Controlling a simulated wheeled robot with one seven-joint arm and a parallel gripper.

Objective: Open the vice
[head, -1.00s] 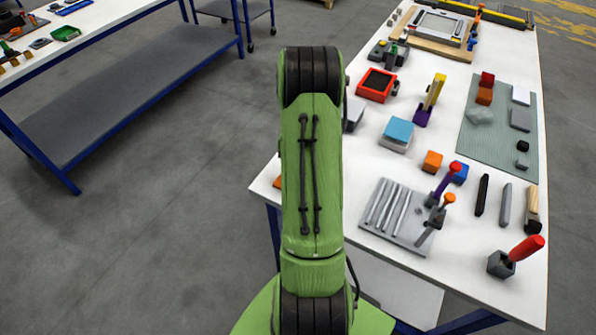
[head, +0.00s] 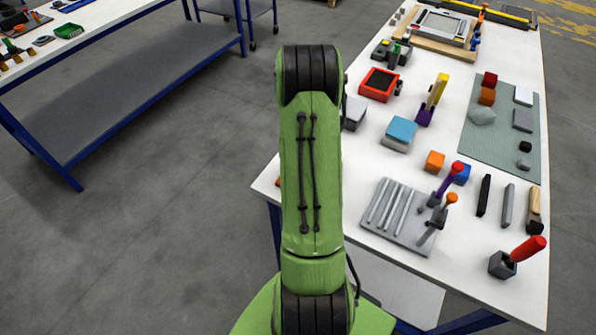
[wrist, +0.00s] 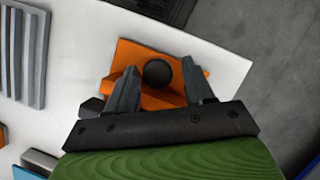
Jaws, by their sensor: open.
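What looks like the vice is an orange block-like device (wrist: 130,58) with a round black knob (wrist: 157,72), near the table edge in the wrist view. My gripper (wrist: 160,77) is open, with one dark finger on each side of the knob. I cannot tell whether the fingers touch it. The lower part of the device is hidden behind the gripper. In the head view only a small orange bit (head: 278,182) shows beside my green arm, which hides the rest and my gripper. I cannot tell how far the jaws are apart.
The white table (head: 362,165) carries a grey slotted plate (head: 395,213), a blue-topped block (head: 401,130), a red tray (head: 379,84) and a red-handled tool (head: 527,248). Another bench (head: 105,38) stands at the left. Grey floor lies open between them.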

